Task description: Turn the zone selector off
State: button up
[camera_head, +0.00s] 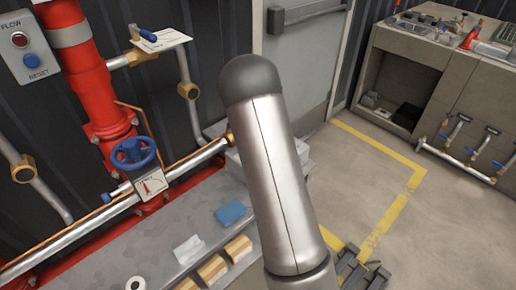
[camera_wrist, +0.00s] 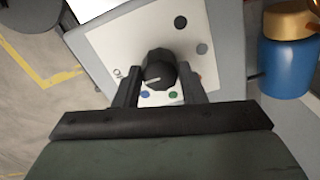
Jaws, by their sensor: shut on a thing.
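The zone selector is a black round knob (camera_wrist: 159,66) with a pale pointer line, on a white panel face (camera_wrist: 108,44) in the wrist view. My gripper (camera_wrist: 159,80) is shut on this knob, one dark finger on each side. The pointer line lies nearly level in the picture. Small lettering stands left of the knob, too partial to read. A blue dot (camera_wrist: 144,94) and a green dot (camera_wrist: 173,95) show below the knob.
In the wrist view a blue cylinder with a brass top (camera_wrist: 287,66) stands right of the panel.

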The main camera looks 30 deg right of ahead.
jog(key=o, duration=1)
notch_tip(320, 180, up, 18)
jog(key=shift+f+p, duration=0.25)
jog(key=shift+p, duration=0.05)
jog(key=shift+a, duration=0.1)
jog(key=s+a+r+n+y+p, duration=0.1)
jog(key=s+a+r+n+p, duration=0.15)
jog(key=s+a+n, duration=0.45)
jog(key=s+a+r+n+p, duration=0.1)
jog(key=s+a+r+n, duration=0.15)
jog(key=s+a, duration=0.45)
jog(key=s+a+f+n+p, duration=0.1)
jog(key=s+n, duration=0.7)
jog(key=s, duration=0.9)
jog(key=shift+s+a+f+h, duration=0.4)
jog(key=shift+a+f, duration=0.3)
jog(key=shift+a, duration=0.5)
